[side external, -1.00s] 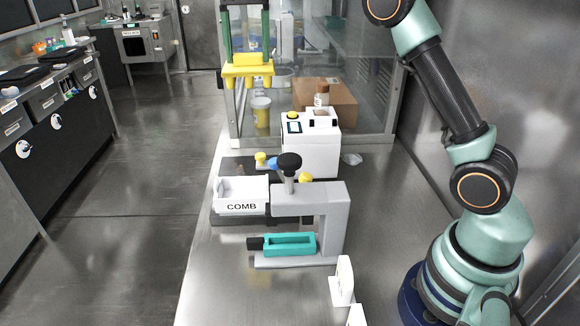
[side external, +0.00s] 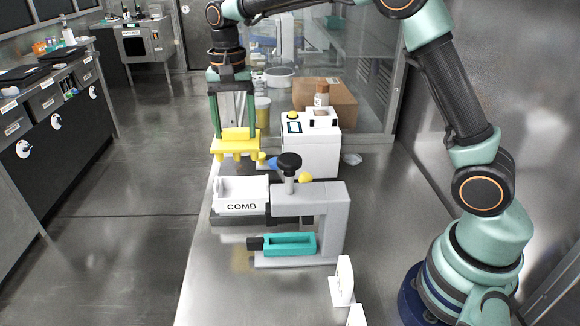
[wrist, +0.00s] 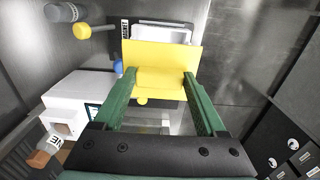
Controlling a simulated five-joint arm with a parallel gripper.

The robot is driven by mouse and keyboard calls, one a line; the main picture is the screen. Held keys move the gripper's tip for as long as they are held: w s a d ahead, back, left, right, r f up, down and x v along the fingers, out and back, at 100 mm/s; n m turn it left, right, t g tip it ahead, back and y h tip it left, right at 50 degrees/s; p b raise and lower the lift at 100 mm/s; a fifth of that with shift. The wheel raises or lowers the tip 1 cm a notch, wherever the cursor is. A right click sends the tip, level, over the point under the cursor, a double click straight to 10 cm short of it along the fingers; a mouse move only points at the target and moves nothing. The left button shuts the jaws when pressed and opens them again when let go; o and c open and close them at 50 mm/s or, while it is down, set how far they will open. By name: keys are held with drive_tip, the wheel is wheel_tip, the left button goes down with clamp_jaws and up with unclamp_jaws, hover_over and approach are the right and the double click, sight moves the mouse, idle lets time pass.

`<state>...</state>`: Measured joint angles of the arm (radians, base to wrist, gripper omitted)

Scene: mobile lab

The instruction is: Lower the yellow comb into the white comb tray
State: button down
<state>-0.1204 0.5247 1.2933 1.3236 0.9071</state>
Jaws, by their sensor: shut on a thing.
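The yellow comb (side external: 234,143) is held level with its teeth pointing down, above and slightly behind the white comb tray. My gripper (side external: 234,127) is shut on the comb's upper block; its green fingers grip both sides. In the wrist view the comb (wrist: 160,60) lies between the fingertips of my gripper (wrist: 162,78). The white comb tray (side external: 241,207), labelled COMB, stands on a dark base with a clear gap below the comb. In the wrist view the tray (wrist: 161,33) shows just beyond the comb, partly hidden by it.
A grey clamp-like stand (side external: 334,205) with a black knob (side external: 289,161) rises right of the tray. A teal block (side external: 289,244) lies in front. A white device (side external: 310,150) and a cardboard box (side external: 336,98) stand behind.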

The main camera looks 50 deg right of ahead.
sight(238, 156)
drive_tip(key=shift+f, duration=0.85)
drive_tip(key=shift+f, duration=0.1)
drive_tip(key=shift+f, duration=2.8)
drive_tip(key=shift+f, duration=2.55)
unclamp_jaws()
drive_tip(key=shift+r, duration=0.1)
wheel_tip(238, 156, up, 11)
drive_tip(key=shift+r, duration=0.45)
